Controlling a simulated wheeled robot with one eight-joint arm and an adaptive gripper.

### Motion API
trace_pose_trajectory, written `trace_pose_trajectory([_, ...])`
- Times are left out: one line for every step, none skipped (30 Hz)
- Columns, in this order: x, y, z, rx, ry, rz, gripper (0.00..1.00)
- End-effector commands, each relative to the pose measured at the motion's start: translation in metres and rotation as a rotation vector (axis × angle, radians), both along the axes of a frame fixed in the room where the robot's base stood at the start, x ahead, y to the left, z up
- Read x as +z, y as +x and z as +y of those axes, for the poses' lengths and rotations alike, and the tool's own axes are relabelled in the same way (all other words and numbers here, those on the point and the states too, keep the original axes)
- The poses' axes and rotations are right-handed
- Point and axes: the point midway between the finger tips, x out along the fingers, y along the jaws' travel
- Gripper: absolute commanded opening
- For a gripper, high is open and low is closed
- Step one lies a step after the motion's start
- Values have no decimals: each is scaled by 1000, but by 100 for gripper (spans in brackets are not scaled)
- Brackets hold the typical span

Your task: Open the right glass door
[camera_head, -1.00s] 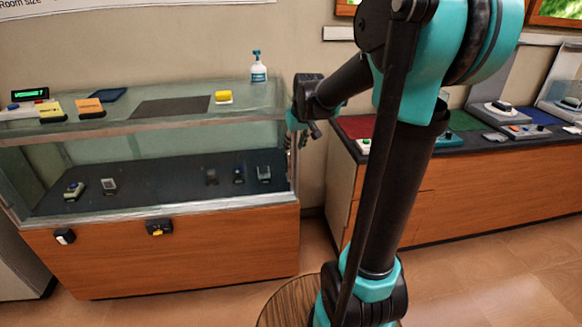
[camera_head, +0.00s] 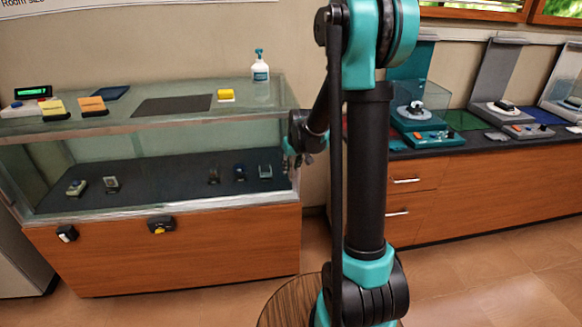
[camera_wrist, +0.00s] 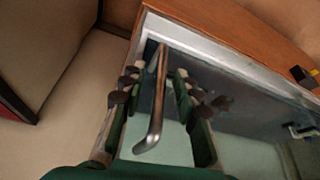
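The glass display case (camera_head: 150,208) stands at the left in the head view, with a wooden base below its glass. My gripper (camera_head: 296,160) is at the case's right front edge, partly overlapped by my own wrist there. In the wrist view a bent metal bar handle (camera_wrist: 157,100) stands in front of the glass door (camera_wrist: 245,100). My gripper (camera_wrist: 156,78) is open, with one finger on each side of the handle. Gaps show between the handle and both fingers. The door looks closed, though its edges are hard to make out.
A black and yellow device (camera_head: 160,225) and another small device (camera_head: 67,233) are on the case's wooden front. A spray bottle (camera_head: 260,66) stands on top. A wooden counter (camera_head: 480,190) with exhibits is at the right. A round wooden top (camera_head: 285,303) is at the bottom.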

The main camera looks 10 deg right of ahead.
Motion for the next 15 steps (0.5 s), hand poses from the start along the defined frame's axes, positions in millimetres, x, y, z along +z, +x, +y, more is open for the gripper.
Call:
trace_pose_trajectory([-1, 1, 0, 0, 0, 0, 31])
trace_pose_trajectory([-2, 1, 0, 0, 0, 0, 31])
trace_pose_trajectory([-2, 1, 0, 0, 0, 0, 31])
trace_pose_trajectory([-2, 1, 0, 0, 0, 0, 31])
trace_pose_trajectory([-2, 1, 0, 0, 0, 0, 31])
trace_pose_trajectory([-2, 1, 0, 0, 0, 0, 31])
trace_pose_trajectory([-2, 1, 0, 0, 0, 0, 31])
trace_pose_trajectory([-2, 1, 0, 0, 0, 0, 31])
trace_pose_trajectory([-2, 1, 0, 0, 0, 0, 31])
trace_pose_trajectory([-2, 1, 0, 0, 0, 0, 30])
trace_pose_trajectory([-2, 1, 0, 0, 0, 0, 26])
trace_pose_trajectory([-2, 1, 0, 0, 0, 0, 21])
trace_pose_trajectory([-2, 1, 0, 0, 0, 0, 17])
trace_pose_trajectory([-2, 1, 0, 0, 0, 0, 14])
trace_pose_trajectory([-2, 1, 0, 0, 0, 0, 8])
